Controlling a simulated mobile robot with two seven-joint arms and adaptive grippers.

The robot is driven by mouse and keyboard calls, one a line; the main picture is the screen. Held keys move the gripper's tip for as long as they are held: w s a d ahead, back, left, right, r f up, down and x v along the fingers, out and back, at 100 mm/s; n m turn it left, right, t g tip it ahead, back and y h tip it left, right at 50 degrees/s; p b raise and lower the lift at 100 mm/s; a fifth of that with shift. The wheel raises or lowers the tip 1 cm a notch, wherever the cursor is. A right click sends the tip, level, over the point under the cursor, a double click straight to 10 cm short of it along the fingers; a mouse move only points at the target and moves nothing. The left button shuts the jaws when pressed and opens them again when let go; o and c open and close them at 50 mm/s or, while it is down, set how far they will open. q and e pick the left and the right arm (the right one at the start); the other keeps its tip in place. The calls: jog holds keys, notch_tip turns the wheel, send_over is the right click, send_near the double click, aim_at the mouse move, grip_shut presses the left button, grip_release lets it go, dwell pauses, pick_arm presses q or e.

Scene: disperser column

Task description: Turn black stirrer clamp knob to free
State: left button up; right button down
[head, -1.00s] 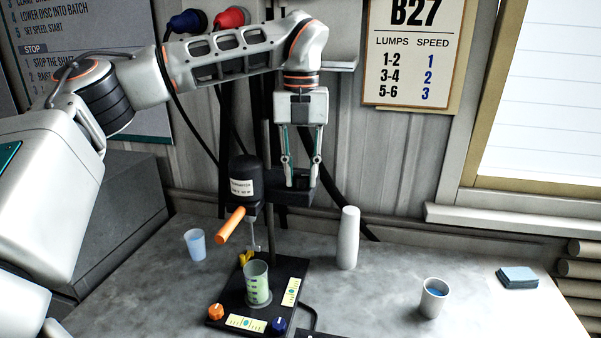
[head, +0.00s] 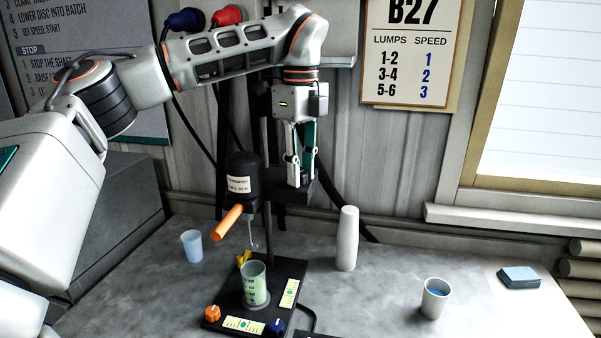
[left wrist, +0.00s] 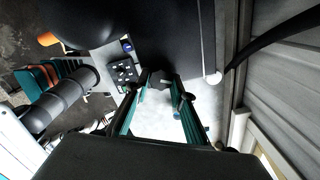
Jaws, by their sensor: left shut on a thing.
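The stirrer stands on the bench with a black motor head (head: 241,172) on an upright rod. A dark clamp block (head: 325,190) sits to the right of the rod. My left gripper (head: 301,180) points down from above, its fingertips at this block, shut on the black clamp knob. The knob (left wrist: 158,78) shows between the fingertips in the left wrist view; in the head view the fingers mostly hide it. My right gripper is in neither view.
An orange handle (head: 229,223) sticks out below the motor. A beaker (head: 254,286) with greenish contents stands on the black base under the stirrer shaft. A white bottle-like stack (head: 347,238) stands right of the rod. Cups stand at left (head: 192,246) and right (head: 434,298).

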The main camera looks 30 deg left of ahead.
pick_arm(q)
jog(key=shift+n+b, duration=0.45)
jog(key=shift+n, duration=1.25)
jog(key=o, duration=1.1)
notch_tip(320, 180, up, 12)
